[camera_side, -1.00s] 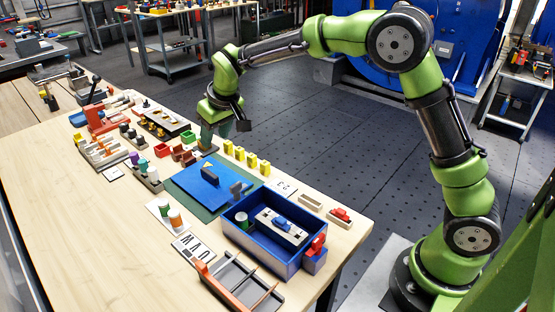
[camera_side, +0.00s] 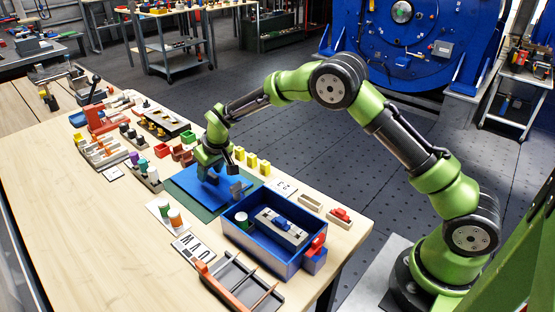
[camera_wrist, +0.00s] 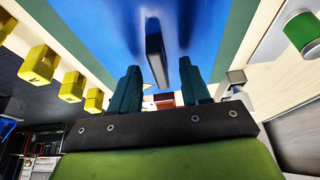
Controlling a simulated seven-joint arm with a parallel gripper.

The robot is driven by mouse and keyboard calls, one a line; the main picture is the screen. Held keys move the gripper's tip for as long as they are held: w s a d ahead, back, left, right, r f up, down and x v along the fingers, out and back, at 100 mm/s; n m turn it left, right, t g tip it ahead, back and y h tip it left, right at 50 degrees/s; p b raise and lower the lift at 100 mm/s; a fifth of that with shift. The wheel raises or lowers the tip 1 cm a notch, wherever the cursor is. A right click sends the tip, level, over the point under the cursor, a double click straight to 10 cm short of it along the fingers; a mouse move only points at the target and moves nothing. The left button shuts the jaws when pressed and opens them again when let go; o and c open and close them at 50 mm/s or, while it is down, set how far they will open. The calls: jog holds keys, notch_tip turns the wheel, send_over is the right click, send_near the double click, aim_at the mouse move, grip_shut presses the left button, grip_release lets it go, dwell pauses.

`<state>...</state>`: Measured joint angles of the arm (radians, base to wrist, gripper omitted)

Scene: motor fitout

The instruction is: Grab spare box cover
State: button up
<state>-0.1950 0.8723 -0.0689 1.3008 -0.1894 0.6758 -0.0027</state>
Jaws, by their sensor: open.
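The blue box cover (camera_side: 214,198) lies flat on a green mat (camera_side: 203,213) on the bench. In the wrist view the blue surface (camera_wrist: 215,45) fills the top middle. A dark upright grip (camera_wrist: 157,55) stands on it. My gripper (camera_side: 209,175) is low over the left part of the cover. In the wrist view my gripper (camera_wrist: 162,82) is open, its two teal fingers apart with the dark grip showing between and beyond their tips. I cannot tell whether a finger touches the grip. A second grey upright piece (camera_side: 237,190) shows near the cover's right side.
A blue open box (camera_side: 262,262) with a white part inside stands at the right. Several yellow blocks (camera_side: 252,160) line the mat's far side. The near left bench is bare.

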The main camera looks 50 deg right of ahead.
jog(key=shift+w+f, duration=0.1)
jog(key=shift+f, duration=0.15)
grip_shut()
jog(key=shift+r, duration=0.1)
